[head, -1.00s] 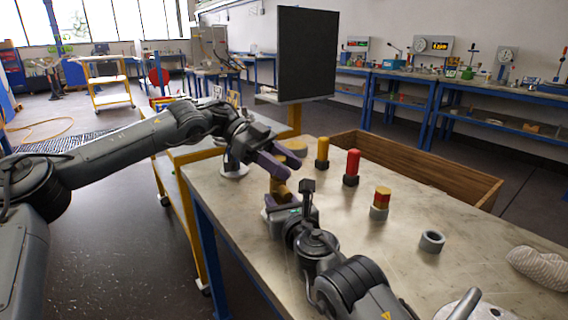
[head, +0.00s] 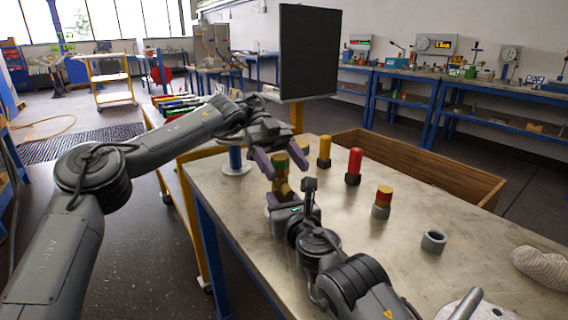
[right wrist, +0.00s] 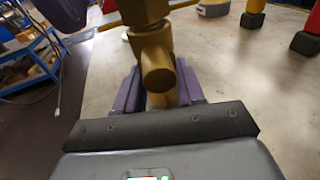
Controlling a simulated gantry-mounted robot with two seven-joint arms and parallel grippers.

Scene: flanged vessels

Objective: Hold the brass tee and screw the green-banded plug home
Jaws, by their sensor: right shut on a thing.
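The brass tee (head: 283,188) stands upright in my right gripper (head: 287,198), which is shut on it; in the right wrist view the tee (right wrist: 158,62) sits between the purple fingers. The green-banded plug (head: 281,161) is at the top of the tee; how deep it sits cannot be made out. My left gripper (head: 280,165) points down from above. Its purple fingers are spread on either side of the plug, with gaps showing. The plug is not clearly seen in the right wrist view.
A grey ring (head: 433,241) and a pale knitted piece (head: 541,267) lie nearer. A wooden crate (head: 415,165) and dark screen (head: 308,50) stand behind.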

